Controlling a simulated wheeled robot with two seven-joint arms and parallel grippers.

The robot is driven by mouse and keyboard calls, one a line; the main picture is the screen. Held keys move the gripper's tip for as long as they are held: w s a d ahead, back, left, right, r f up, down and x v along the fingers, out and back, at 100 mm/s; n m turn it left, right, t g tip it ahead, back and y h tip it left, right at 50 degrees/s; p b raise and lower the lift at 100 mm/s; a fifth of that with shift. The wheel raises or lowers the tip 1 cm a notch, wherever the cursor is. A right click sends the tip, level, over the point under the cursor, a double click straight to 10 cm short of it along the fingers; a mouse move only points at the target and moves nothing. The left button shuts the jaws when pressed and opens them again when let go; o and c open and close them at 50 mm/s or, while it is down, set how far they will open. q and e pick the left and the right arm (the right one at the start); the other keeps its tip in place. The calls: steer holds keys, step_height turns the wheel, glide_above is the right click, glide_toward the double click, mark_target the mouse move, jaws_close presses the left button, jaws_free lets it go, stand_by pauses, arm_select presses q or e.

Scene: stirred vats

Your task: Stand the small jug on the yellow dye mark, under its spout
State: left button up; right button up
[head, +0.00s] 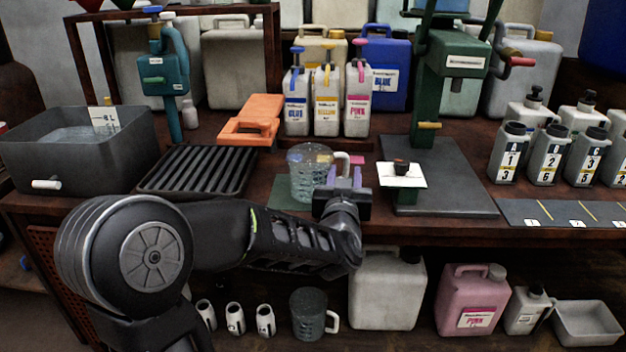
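A clear jug (304,180) stands upright at the counter's front, on or just above a dark green mat (282,197), its handle to the right. My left gripper (345,180) is at its handle side, its two purple fingers apart. The handle appears behind or between them; I cannot tell which. Behind the jug stand three dye bottles: blue (297,103), yellow (327,103) and pink (357,103). A pink mark (357,160) shows right of the jug. Yellow and blue patches show through the jug's upper part; the yellow mark is mostly hidden. My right gripper is not in view.
Left are a black ribbed tray (195,173), an orange block (252,120) and a grey basin (75,165). Right is a green stand (450,90) on a dark plate (455,185), with a white card (401,182). A darker jug (308,312) stands on the lower shelf.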

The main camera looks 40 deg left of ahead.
arm_select(q)
steer(key=shift+c, duration=0.4)
jaws_close()
stand_by(0.6)
stand_by(0.6)
steer(key=shift+o, duration=0.4)
jaws_free()
steer(key=shift+s, duration=0.1)
steer(key=p+v, duration=0.1)
steer(key=v, duration=0.2)
steer(key=p+v, duration=0.1)
steer(key=v, duration=0.2)
steer(key=shift+s+d+r, duration=0.2)
steer(key=shift+s+d, duration=0.05)
steer(key=shift+d, duration=0.1)
steer(key=shift+s+d+f, duration=0.1)
steer(key=shift+s+d, duration=0.15)
steer(key=shift+s, duration=0.15)
